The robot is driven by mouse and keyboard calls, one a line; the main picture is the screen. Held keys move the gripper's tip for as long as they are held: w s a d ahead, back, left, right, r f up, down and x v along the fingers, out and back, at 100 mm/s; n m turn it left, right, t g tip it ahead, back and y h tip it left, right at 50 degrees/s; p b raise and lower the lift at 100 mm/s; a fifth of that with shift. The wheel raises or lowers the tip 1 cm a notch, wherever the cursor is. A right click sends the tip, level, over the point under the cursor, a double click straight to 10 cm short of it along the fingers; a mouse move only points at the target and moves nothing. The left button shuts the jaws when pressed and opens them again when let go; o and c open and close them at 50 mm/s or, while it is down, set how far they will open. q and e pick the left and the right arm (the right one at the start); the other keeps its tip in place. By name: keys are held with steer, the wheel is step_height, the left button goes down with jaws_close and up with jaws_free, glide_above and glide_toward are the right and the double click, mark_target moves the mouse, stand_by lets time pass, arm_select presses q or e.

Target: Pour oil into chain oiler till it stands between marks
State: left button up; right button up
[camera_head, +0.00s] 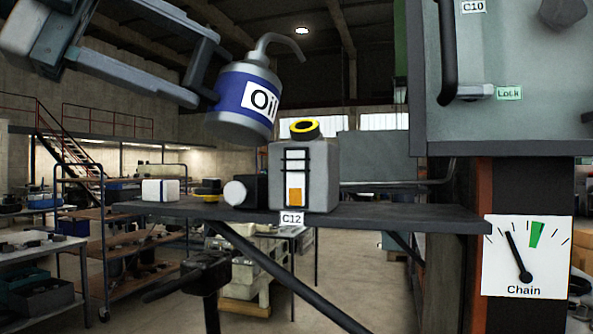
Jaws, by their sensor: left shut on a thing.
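The oil can (236,120), blue and grey with an "Oil" label, is held in the air by my left gripper (207,85), which is shut on it at its left side. The can leans, and its bent grey spout (283,40) ends above and slightly left of the yellow-rimmed filler (304,129). No oil stream shows. The chain oiler (324,175), a grey box labelled C12, stands upright on the shelf. Orange oil (295,197) fills the lower part of its sight glass (296,165), below the black marks. My right gripper is not in view.
The dark shelf (400,214) also bears a white box (160,190), a yellow-black cap-like piece (207,197) and a round white-faced item (234,193). A grey cabinet (510,100) stands close on the right, above the Chain gauge (527,257).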

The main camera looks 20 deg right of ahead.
arm_select(q)
steer(key=shift+r, duration=0.15)
stand_by(0.3)
steer(key=shift+s+r+p, duration=0.1)
steer(key=shift+r+p, duration=0.1)
steer(key=shift+p, duration=0.7)
steer(key=shift+a+y, duration=0.1)
steer(key=shift+y, duration=0.2)
steer(key=shift+r+g+y+p, duration=0.3)
steer(key=shift+p, duration=0.6)
steer(key=shift+r+n+y+p, duration=0.3)
steer(key=shift+p, duration=0.7)
stand_by(1.0)
steer(key=shift+r+g+y+p, duration=0.15)
steer(key=shift+g+y+p, duration=0.15)
steer(key=shift+p, duration=0.25)
